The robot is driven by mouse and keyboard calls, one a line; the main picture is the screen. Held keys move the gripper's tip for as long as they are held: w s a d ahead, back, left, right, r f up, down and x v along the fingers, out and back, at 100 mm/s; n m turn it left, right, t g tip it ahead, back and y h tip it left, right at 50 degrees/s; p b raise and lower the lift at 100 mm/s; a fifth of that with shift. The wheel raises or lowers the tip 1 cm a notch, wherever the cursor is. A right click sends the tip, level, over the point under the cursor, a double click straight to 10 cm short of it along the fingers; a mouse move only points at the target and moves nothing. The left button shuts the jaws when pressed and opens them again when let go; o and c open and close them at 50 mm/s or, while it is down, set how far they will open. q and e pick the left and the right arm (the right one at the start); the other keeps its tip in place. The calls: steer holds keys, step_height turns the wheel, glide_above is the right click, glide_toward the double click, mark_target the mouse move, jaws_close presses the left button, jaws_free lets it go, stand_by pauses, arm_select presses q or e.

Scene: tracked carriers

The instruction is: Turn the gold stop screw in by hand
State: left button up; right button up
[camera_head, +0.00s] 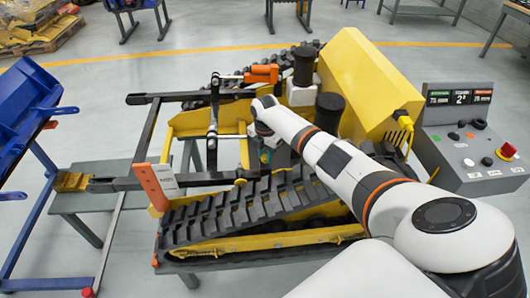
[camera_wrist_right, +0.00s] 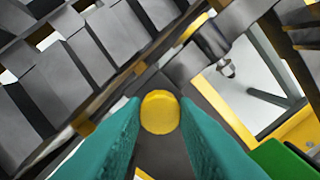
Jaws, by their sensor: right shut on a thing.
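The gold stop screw (camera_wrist_right: 160,112) shows its round head in the right wrist view. The teal fingertips of my right gripper (camera_wrist_right: 160,125) are on either side of it and shut on it. In the head view my right arm reaches in from the lower right, and only a small part of its gripper (camera_head: 265,155) shows by the inner side of the near track. The screw is hidden there. The yellow tracked carrier (camera_head: 295,235) stands with its black rubber track (camera_head: 240,212) towards me. My left gripper is not in view.
A grey control box (camera_head: 470,160) with a red knob stands at the right, joined by a yellow cable. A yellow housing (camera_head: 365,85) rises behind my arm. Black fork bars (camera_head: 190,96) extend left. A blue part (camera_head: 25,110) on a stand is at far left. The track (camera_wrist_right: 60,70) lies close to my right fingers.

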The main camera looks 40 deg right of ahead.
mark_target(265, 156)
steer(key=shift+r+m, duration=0.1)
steer(key=shift+m, duration=0.3)
steer(key=o, duration=1)
step_height(265, 156, up, 12)
steer(key=b, duration=0.1)
steer(key=shift+d+b, duration=0.1)
steer(key=shift+b, duration=0.2)
